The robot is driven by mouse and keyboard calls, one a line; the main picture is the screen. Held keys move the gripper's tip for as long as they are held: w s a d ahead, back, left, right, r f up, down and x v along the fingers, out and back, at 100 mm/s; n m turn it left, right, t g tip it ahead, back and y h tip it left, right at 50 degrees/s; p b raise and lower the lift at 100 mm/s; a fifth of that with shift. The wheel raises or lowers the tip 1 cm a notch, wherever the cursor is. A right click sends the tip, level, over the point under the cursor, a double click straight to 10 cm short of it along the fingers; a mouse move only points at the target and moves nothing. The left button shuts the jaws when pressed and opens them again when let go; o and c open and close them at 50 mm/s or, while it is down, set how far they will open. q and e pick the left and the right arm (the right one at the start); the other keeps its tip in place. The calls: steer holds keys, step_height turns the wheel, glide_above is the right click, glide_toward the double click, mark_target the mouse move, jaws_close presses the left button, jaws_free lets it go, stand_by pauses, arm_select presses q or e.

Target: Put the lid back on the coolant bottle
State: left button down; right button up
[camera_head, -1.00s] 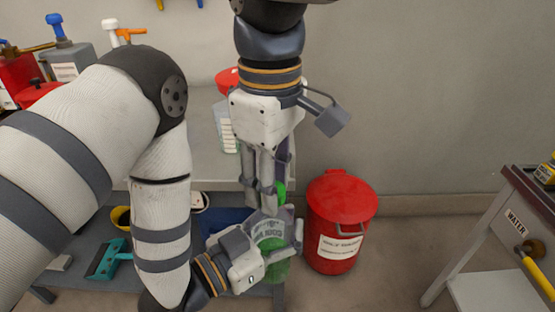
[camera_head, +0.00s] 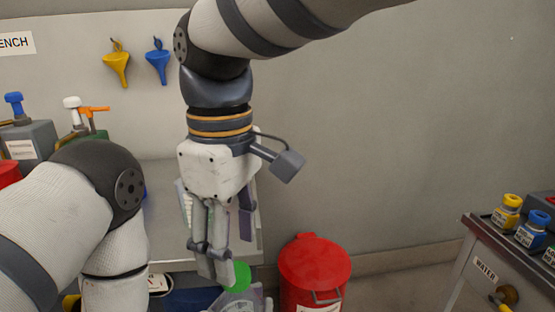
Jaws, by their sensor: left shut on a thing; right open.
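The green lid (camera_head: 237,275) shows at the bottom centre, beside the lower fingertips of my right gripper (camera_head: 232,255). My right gripper hangs from above with its jaws open; whether a finger touches the lid I cannot tell. My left gripper (camera_head: 255,301) is at the bottom edge, just below the lid, mostly cut off. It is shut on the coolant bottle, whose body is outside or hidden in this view. Whether the lid is seated on the bottle's neck cannot be seen.
A red bin (camera_head: 315,270) with a lid stands right of the grippers. A grey workbench (camera_head: 165,180) is behind them. A cart (camera_head: 475,265) with small bottles stands at the right. Yellow (camera_head: 116,68) and blue (camera_head: 158,65) funnels hang on the wall.

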steer(key=shift+r, duration=0.3)
steer(key=shift+c, duration=0.2)
steer(key=n, duration=0.2)
steer(key=shift+s+a+r+n, duration=0.2)
steer(key=shift+s+r+n, duration=0.05)
steer(key=shift+r+n, duration=0.15)
steer(key=n, duration=0.2)
steer(key=r+n, duration=0.1)
steer(key=n, duration=0.2)
steer(key=shift+w+r+n, duration=0.1)
steer(key=shift+r+n, duration=0.25)
steer(key=shift+n, duration=0.05)
steer(key=shift+w+d+r+n, duration=0.2)
steer(key=shift+r+n, duration=0.25)
steer(key=shift+n, duration=0.55)
step_height(320, 180, down, 8)
steer(key=shift+f, duration=0.1)
